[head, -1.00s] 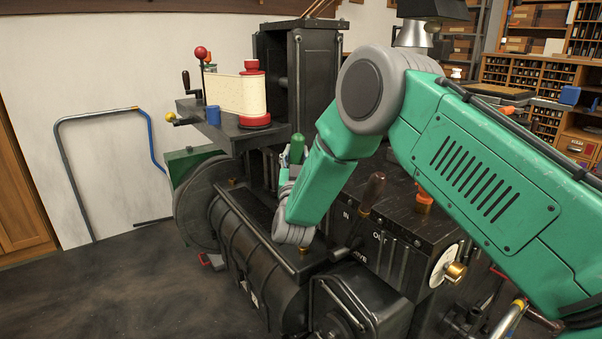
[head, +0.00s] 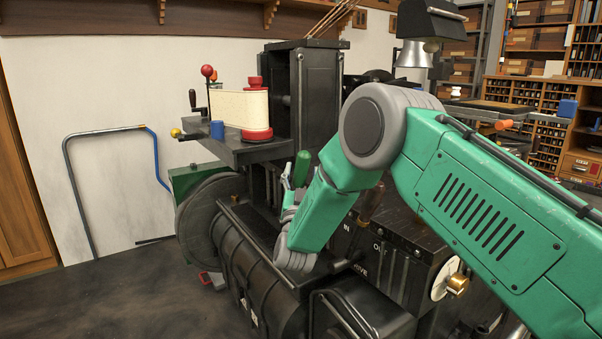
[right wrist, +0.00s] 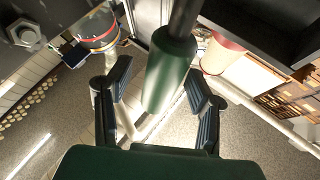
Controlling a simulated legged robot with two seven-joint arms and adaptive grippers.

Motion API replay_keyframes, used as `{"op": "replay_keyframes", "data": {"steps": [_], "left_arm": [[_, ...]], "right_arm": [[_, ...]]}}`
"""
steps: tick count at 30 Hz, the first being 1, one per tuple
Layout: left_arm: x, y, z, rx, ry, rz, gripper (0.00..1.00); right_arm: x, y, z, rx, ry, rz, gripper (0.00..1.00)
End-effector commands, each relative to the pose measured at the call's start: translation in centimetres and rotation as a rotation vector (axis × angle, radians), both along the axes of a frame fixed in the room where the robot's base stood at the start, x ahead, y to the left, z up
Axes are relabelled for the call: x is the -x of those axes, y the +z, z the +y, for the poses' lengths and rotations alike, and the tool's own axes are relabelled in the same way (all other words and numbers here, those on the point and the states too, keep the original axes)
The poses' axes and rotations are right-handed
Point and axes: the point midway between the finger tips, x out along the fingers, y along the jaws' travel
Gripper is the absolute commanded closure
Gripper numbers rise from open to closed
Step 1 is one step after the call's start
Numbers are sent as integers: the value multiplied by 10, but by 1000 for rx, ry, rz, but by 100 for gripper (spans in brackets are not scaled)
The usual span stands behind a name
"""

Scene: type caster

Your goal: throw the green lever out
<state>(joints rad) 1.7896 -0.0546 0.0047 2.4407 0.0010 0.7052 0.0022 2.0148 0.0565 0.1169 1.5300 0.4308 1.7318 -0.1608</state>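The green lever (head: 301,168) stands upright on the black casting machine (head: 262,262), just beyond my right wrist. In the right wrist view the green lever handle (right wrist: 168,76) hangs on a dark rod between the two fingers. My right gripper (head: 289,181) is at the lever, partly hidden behind its own wrist in the head view. In the right wrist view the right gripper (right wrist: 160,100) has its fingers spread on either side of the handle, with a gap at the left; contact at the right is unclear. My left gripper is not in view.
A brown-handled lever (head: 371,203) rises close to the right of my forearm. A bent metal frame (head: 70,160) leans on the wall. Floor at left is clear.

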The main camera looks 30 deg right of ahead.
Motion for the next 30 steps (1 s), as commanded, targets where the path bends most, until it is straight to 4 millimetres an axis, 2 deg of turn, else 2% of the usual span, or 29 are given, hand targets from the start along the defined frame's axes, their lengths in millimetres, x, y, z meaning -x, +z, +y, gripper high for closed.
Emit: {"op": "replay_keyframes", "data": {"steps": [7,11,24,30], "left_arm": [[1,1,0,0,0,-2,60],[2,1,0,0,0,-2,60],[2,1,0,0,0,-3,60],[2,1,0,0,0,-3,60]], "right_arm": [[-1,2,-1,1,0,-3,53],[6,-4,5,0,1,-3,53],[68,-49,47,1,1,2,53],[83,-59,57,1,1,-1,53]]}}
